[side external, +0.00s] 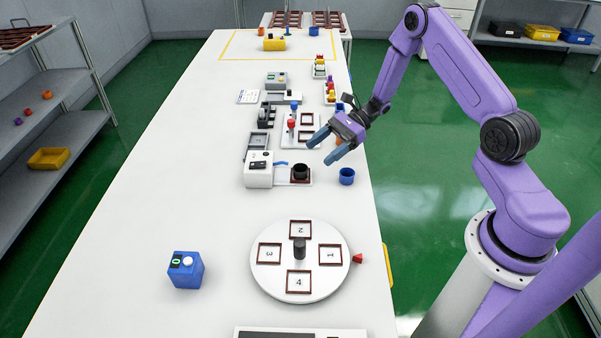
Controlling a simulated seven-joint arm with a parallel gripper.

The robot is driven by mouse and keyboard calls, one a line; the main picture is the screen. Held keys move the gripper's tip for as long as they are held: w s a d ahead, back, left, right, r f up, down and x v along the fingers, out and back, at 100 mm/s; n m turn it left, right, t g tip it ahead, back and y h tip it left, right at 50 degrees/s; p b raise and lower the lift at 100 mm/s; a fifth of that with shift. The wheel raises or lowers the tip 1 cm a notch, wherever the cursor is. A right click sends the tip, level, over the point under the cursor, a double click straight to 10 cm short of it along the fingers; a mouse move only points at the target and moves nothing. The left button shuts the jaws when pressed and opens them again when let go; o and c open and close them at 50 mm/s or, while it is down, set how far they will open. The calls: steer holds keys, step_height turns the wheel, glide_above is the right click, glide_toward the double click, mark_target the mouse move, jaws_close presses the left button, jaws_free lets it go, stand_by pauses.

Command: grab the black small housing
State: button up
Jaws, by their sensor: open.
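A small black cup-shaped housing (300,172) stands upright in a brown-framed square on the pad beside a white machine, near the middle of the table. My gripper (326,148) is open, its two blue fingers spread and pointing left, with nothing seen between them. It appears above the table, up and to the right of the black housing in the picture, apart from it. How high it is cannot be told exactly.
The white machine (259,176) stands just left of the housing. A blue cup (346,176) stands to its right. Behind is a board (289,142) with red and blue-topped pegs. Nearer are a numbered turntable (264,283) and a blue button box (186,270). The table's left side is clear.

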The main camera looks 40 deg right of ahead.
mark_target(295, 173)
steer(key=shift+s+x, duration=0.2)
steer(key=shift+x, duration=2.95)
steer(key=shift+r, duration=0.1)
steer(key=c, duration=1.2)
